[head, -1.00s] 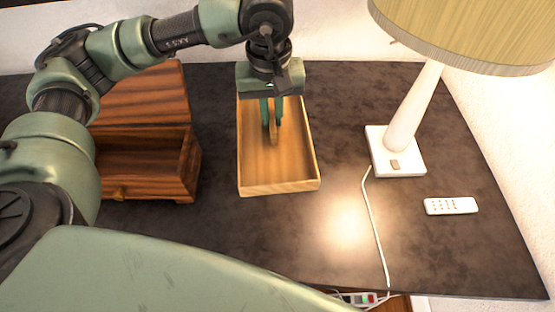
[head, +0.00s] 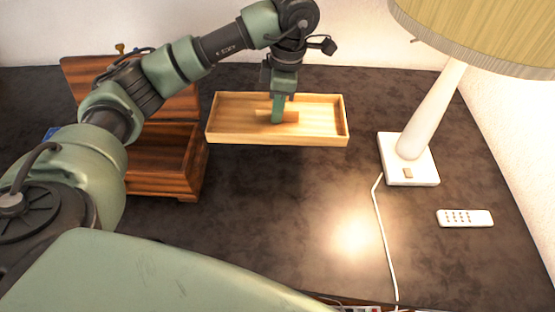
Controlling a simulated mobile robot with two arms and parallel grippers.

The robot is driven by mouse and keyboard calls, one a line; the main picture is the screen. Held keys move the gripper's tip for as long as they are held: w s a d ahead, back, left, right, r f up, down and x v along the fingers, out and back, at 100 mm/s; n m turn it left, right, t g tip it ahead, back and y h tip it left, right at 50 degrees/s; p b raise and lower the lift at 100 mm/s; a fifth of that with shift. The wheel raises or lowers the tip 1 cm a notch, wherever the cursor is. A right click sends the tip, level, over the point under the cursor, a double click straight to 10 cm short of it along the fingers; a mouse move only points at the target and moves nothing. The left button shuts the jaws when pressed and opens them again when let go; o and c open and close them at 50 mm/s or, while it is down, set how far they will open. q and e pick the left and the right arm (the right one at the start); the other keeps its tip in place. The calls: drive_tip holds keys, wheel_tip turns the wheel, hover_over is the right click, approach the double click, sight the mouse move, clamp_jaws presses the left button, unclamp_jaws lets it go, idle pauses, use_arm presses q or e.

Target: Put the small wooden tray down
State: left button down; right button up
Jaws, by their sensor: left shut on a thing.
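The small wooden tray (head: 235,130) is light wood, shallow and rectangular, with its long side running left to right in the head view. My left gripper (head: 278,116) points down into its middle and is shut on a raised wooden piece of the tray, partly hidden by the fingers. The tray looks roughly level; whether it touches the dark tabletop or hangs just above it I cannot tell for sure. My right gripper is not in view.
An open dark wooden box (head: 165,158) stands close to the tray's left end, partly behind my arm. A lamp (head: 425,120) with a white base stands to the right. Its cord (head: 383,235) and a white remote (head: 465,218) lie on the table (head: 270,210). The front middle is clear.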

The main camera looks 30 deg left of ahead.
use_arm(q)
hover_over(276, 165)
wheel_tip(276, 165, down, 12)
drive_tip(key=shift+w+d+f+p, duration=0.1)
drive_tip(key=shift+d+p, duration=0.05)
drive_tip(key=shift+p, duration=0.2)
drive_tip(key=shift+f, duration=0.55)
wheel_tip(276, 165, down, 4)
drive_tip(key=shift+f+p, duration=0.1)
drive_tip(key=shift+p, duration=0.3)
drive_tip(key=shift+f, duration=0.15)
drive_tip(key=c, duration=1.5)
unclamp_jaws()
